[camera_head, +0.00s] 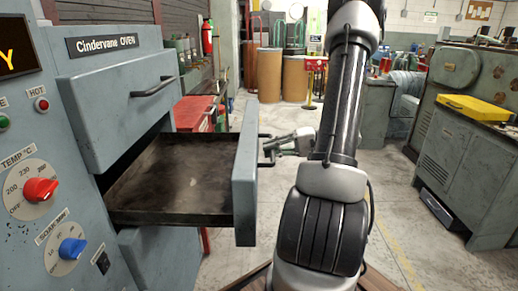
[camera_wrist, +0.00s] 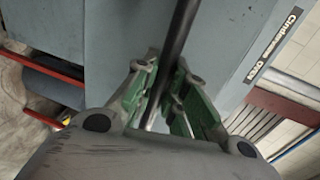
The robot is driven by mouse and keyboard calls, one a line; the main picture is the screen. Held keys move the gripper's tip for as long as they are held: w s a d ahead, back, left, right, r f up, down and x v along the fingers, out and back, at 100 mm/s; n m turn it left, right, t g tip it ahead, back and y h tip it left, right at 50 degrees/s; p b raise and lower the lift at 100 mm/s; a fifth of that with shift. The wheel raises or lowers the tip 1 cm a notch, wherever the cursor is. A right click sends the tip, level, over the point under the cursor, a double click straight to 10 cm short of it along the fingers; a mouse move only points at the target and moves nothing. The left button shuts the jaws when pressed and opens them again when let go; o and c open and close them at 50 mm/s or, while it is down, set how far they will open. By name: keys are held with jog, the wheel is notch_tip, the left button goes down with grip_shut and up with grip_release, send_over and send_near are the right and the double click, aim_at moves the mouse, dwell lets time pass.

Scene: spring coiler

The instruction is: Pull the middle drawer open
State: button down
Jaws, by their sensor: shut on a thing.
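The middle drawer (camera_head: 244,184) of the grey-blue oven is pulled well out to the right. Its dark inside is empty. My gripper (camera_head: 272,149) is at the drawer's front, shut on the drawer's bar handle (camera_head: 263,137). In the wrist view the dark handle bar (camera_wrist: 180,35) runs between the green fingers of my gripper (camera_wrist: 165,100). The top drawer (camera_head: 119,106), with its own bar handle (camera_head: 154,86), is shut above it. Part of the lower drawer front (camera_head: 165,262) shows below.
The oven panel (camera_head: 50,190) with a red knob (camera_head: 40,189) and a blue knob (camera_head: 72,249) is at the left. A red cabinet (camera_head: 194,113) stands behind the drawer. Grey machines (camera_head: 468,155) stand at the right. The floor (camera_head: 400,190) between is clear.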

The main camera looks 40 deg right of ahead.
jog(key=shift+s+d, duration=0.15)
jog(key=c, duration=1.5)
grip_release()
jog(key=shift+o, duration=0.2)
jog(key=v, duration=1.2)
